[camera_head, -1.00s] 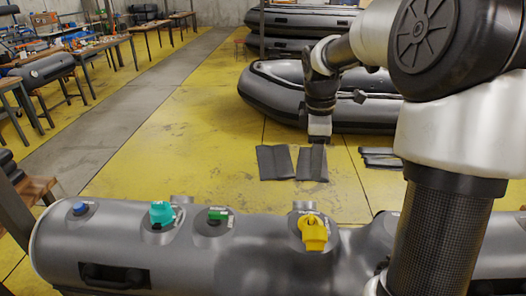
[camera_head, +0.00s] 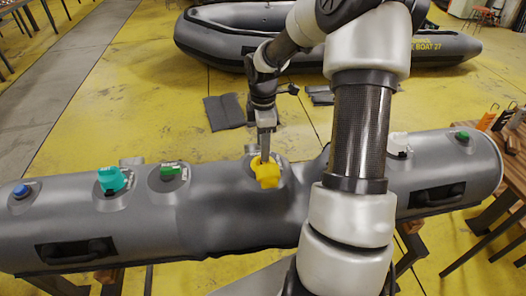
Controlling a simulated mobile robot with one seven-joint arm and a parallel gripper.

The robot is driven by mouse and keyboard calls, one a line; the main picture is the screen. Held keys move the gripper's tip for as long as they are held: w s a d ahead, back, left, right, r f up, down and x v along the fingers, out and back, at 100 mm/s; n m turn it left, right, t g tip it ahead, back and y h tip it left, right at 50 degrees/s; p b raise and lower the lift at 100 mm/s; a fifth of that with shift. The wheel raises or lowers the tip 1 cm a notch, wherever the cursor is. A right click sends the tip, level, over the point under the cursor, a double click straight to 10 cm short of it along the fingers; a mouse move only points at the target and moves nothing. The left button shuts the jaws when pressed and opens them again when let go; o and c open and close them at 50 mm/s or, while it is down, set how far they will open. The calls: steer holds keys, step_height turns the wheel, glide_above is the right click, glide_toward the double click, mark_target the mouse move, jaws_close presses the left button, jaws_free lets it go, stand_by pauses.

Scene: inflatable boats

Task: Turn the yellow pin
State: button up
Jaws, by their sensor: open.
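The yellow pin (camera_head: 266,175) is a chunky knob on the upper side of a grey inflatable tube (camera_head: 215,220), near its middle. My gripper (camera_head: 265,157) points down right at the yellow pin, with its fingertips at the pin's top edge. The jaws are open. Whether the fingers touch the pin or sit just behind it, I cannot tell. The fingers hide a small part of the pin's back and its round base.
On the same tube are a blue knob (camera_head: 21,191), a teal knob (camera_head: 112,180), a green knob (camera_head: 171,169), a white knob (camera_head: 398,143) and another green knob (camera_head: 463,135). An inflatable boat (camera_head: 215,42) lies behind on the yellow floor. A wooden table (camera_head: 495,205) stands right.

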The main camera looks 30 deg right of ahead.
steer(key=shift+f, duration=1.45)
steer(key=shift+c, duration=0.4)
steer(key=c, duration=1)
